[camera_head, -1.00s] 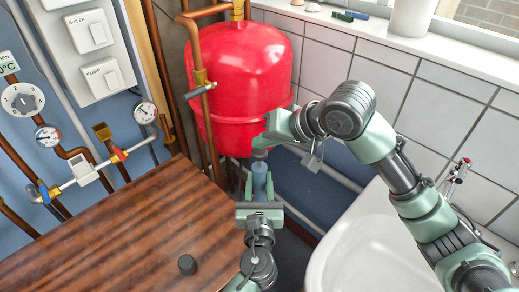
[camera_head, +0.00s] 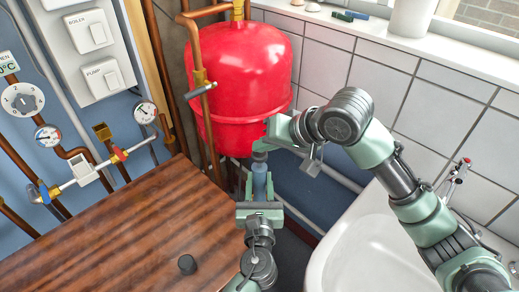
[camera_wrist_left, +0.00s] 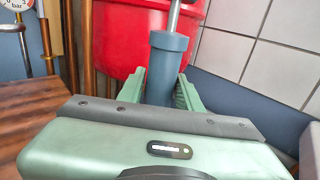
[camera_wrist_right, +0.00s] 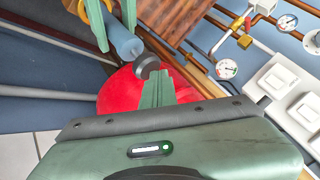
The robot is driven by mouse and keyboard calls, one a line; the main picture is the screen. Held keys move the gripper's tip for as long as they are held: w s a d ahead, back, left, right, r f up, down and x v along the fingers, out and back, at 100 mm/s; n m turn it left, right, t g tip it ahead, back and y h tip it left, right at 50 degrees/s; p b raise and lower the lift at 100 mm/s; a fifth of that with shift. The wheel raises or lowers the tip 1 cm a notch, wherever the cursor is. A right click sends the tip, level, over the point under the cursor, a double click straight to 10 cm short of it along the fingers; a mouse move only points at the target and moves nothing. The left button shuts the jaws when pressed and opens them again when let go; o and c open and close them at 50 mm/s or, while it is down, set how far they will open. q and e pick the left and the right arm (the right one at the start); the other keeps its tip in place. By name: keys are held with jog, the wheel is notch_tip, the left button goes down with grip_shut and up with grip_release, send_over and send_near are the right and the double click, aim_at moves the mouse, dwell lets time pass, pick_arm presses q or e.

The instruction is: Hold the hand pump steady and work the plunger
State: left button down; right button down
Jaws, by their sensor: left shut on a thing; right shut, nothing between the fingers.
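The hand pump has a blue cylindrical body (camera_head: 260,183), standing roughly upright in front of the red tank. My left gripper (camera_head: 260,204) is shut around this body, and its fingers flank the body in the left wrist view (camera_wrist_left: 166,88). A bare metal plunger rod (camera_wrist_left: 176,16) sticks out of the body's top. The dark plunger knob (camera_wrist_right: 147,66) shows at the fingertips of my right gripper (camera_wrist_right: 158,84). The right gripper is shut and empty, at the pump's top in the head view (camera_head: 262,146). Whether its fingertips touch the knob I cannot tell.
The red tank (camera_head: 240,70) stands close behind the pump, with copper pipes at its left. A wooden top (camera_head: 110,235) with a small dark knob (camera_head: 187,264) lies left. A white basin (camera_head: 370,250) is at the right, below a tiled wall (camera_head: 375,80).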

aim_at(263, 155)
jog(key=shift+f, duration=1.15)
dwell(0.4)
jog(key=shift+r, duration=2.15)
jog(key=shift+r, duration=0.1)
jog(key=shift+r, duration=2.4)
notch_tip(263, 155, up, 4)
jog(key=shift+f, duration=0.1)
dwell(0.3)
